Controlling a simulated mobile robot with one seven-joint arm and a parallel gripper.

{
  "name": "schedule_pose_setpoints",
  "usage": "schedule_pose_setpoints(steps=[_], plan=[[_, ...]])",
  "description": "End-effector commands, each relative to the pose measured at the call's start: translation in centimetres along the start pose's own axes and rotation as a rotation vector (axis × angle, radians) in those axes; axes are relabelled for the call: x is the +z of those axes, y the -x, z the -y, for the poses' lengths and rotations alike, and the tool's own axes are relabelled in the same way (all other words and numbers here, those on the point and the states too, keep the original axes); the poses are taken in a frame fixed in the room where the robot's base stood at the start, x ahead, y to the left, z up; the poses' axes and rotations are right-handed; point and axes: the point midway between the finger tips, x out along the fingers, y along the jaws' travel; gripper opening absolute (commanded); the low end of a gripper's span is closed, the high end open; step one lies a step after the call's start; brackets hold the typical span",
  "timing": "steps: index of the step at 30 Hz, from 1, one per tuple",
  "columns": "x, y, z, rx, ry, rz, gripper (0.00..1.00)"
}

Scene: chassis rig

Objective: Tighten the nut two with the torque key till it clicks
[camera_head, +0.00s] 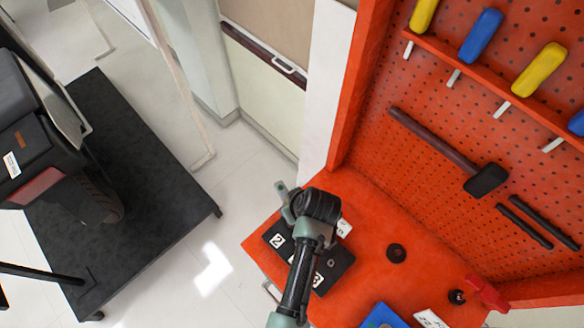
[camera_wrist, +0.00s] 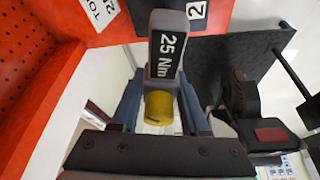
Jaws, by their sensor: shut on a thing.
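My gripper (camera_wrist: 160,98) is shut on the torque key (camera_wrist: 166,52), a grey tool marked "25 Nm" with a yellow end, seen between the blue fingers in the wrist view. The key's far end lies near the black block (camera_wrist: 252,22), next to its "2" label (camera_wrist: 196,10). In the head view the black block (camera_head: 335,268) lies on the orange bench, with labels 2 (camera_head: 278,240) and 3 showing. My arm covers its middle. Nut two is not clearly visible, and I cannot tell whether the key sits on it.
The orange bench (camera_head: 375,225) also holds a black ring (camera_head: 396,253), a blue item (camera_head: 383,317) and a red-handled item (camera_head: 487,293). An orange pegboard (camera_head: 440,130) with a hammer (camera_head: 485,180) rises behind. A black platform (camera_head: 150,190) stands left, across clear floor.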

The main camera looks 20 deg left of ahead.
Motion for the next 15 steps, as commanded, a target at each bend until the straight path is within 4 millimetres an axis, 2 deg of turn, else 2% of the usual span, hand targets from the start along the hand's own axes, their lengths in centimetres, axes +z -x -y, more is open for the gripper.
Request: schedule_pose_setpoints(steps=[15], plan=[[-0.12,0.16,-0.01,0.092,-0.217,-0.001,0.00]])
